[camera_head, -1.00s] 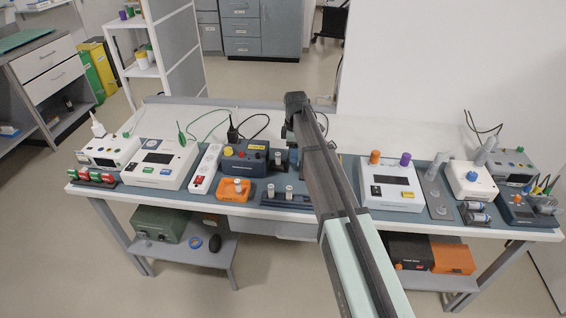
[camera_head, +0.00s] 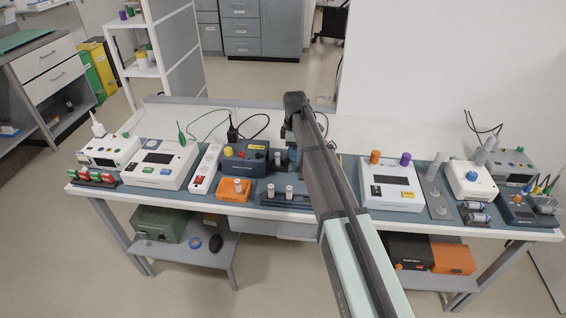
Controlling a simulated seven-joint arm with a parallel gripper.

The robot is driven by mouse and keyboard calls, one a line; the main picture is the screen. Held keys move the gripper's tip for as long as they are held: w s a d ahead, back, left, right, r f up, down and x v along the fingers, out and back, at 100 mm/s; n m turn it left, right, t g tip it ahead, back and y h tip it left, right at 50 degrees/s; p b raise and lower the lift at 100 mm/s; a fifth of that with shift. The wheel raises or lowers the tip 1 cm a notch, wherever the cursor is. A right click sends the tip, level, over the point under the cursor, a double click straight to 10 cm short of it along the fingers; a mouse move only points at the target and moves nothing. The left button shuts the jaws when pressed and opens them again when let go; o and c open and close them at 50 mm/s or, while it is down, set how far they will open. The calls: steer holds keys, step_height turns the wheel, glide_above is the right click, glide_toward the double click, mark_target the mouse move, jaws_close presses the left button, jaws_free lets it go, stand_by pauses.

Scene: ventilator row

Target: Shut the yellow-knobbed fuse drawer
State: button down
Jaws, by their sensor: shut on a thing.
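A dark blue box (camera_head: 245,158) stands left of the middle of the bench. A yellow knob (camera_head: 228,152) and a red one show on it, with a yellow label at its top right. I cannot make out a drawer edge, or how far any drawer stands out. My gripper (camera_head: 291,138) points down just right of the box, at the far end of my arm. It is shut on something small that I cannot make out. My own wrist and arm hide its fingertips and the bench behind them.
An orange tray (camera_head: 232,190) with a white cylinder lies in front of the box. A dark rack (camera_head: 300,201) with two pale cylinders is right of it. A white power strip (camera_head: 206,168) stands left. A white instrument (camera_head: 391,184) stands right of my arm. The bench's back strip is mostly clear.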

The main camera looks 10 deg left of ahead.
steer(key=shift+a, duration=0.15)
glide_above(273, 164)
steer(key=shift+w, duration=0.15)
stand_by(1.8)
steer(key=c, duration=1)
jaws_free()
steer(key=shift+r, duration=0.1)
steer(key=shift+r, duration=2.9)
